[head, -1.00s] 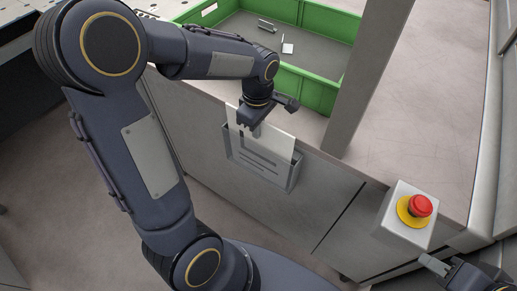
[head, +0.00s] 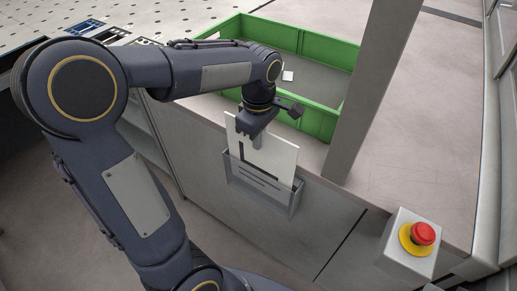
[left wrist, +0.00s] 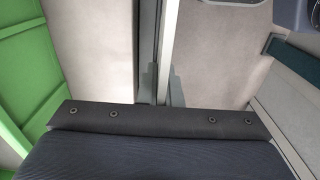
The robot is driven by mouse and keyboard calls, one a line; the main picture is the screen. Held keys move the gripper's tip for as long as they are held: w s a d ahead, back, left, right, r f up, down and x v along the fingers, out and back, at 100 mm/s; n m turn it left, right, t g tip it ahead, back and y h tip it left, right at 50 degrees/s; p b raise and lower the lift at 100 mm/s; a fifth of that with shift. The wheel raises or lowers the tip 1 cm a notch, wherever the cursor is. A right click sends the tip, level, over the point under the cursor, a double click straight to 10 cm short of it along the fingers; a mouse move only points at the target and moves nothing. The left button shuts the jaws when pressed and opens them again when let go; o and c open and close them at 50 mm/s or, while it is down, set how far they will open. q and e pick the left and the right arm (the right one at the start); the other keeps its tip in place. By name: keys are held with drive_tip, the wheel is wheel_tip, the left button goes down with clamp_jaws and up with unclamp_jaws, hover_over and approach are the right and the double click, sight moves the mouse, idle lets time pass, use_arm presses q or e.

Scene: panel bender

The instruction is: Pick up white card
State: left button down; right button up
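The white card (head: 272,155) stands upright, slightly tilted, in a grey holder (head: 265,195) on the front of the cabinet. Its lower part is hidden inside the holder; dark markings show on its face. My left gripper (head: 258,142) is at the card's top edge, with a finger in front of the card, and appears shut on it. The far finger is hidden in the head view. In the left wrist view, the dark gripper body (left wrist: 160,120) fills the lower part, and its fingers show only narrowly. My right gripper is out of view.
A green crate (head: 315,121) with a small white item (head: 288,76) inside stands behind the left gripper. A grey post (head: 372,90) rises right of the card. A red emergency button (head: 423,233) on a grey box is at the lower right.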

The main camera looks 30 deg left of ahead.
use_arm(q)
wheel_tip(320, 180, up, 22)
drive_tip(key=p, duration=0.1)
drive_tip(key=shift+f+p, duration=0.15)
drive_tip(key=shift+p, duration=0.2)
